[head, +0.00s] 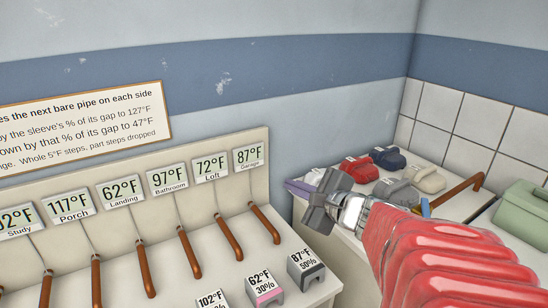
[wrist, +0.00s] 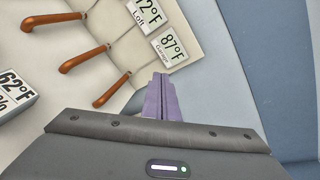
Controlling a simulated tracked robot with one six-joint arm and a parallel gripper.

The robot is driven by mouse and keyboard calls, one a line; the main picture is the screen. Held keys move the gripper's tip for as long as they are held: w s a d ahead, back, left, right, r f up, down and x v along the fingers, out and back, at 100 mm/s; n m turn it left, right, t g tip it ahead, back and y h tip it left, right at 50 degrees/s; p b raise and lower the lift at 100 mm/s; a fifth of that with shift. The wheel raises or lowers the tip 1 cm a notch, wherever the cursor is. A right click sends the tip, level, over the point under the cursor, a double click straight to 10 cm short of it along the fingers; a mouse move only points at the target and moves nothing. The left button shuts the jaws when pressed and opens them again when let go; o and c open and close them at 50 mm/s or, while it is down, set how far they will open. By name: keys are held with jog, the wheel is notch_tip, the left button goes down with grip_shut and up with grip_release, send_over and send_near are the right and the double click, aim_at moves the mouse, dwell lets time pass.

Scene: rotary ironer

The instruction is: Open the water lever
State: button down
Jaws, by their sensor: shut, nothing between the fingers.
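I cannot make out a water lever for certain in either view. My gripper (head: 292,185) has purple fingers on a dark grey body and is shut and empty. In the head view it is right of the row of gauges, in front of the back wall. In the wrist view its closed fingertips (wrist: 160,78) lie just below the Garage gauge (wrist: 169,47) in the picture. That gauge reads 87°F in the head view (head: 248,156). My red arm hides part of the right counter.
Several brown pipes (head: 228,238) stick out below the gauges. Grey and pink sleeves (head: 306,270) stand on the front shelf. A sign (head: 85,125) hangs left.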

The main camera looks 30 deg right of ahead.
jog(key=s+a+f+n+g+y, duration=0.2)
jog(key=s+a+f+n+g, duration=0.1)
jog(key=a+n, duration=0.4)
jog(key=s+a+f+n+g+y, duration=0.25)
jog(key=a+n, duration=0.25)
jog(key=a, duration=0.5)
jog(key=s+a+f+n+g+h, duration=0.1)
jog(key=s+n+h, duration=0.4)
jog(key=s+n, duration=0.5)
jog(key=a+n+g, duration=0.1)
jog(key=n+g, duration=0.1)
jog(key=n, duration=0.1)
jog(key=shift+s+f+n+g, duration=0.2)
jog(key=shift+s+n+g, duration=0.1)
jog(key=shift+n+g, duration=0.1)
jog(key=shift+a, duration=0.15)
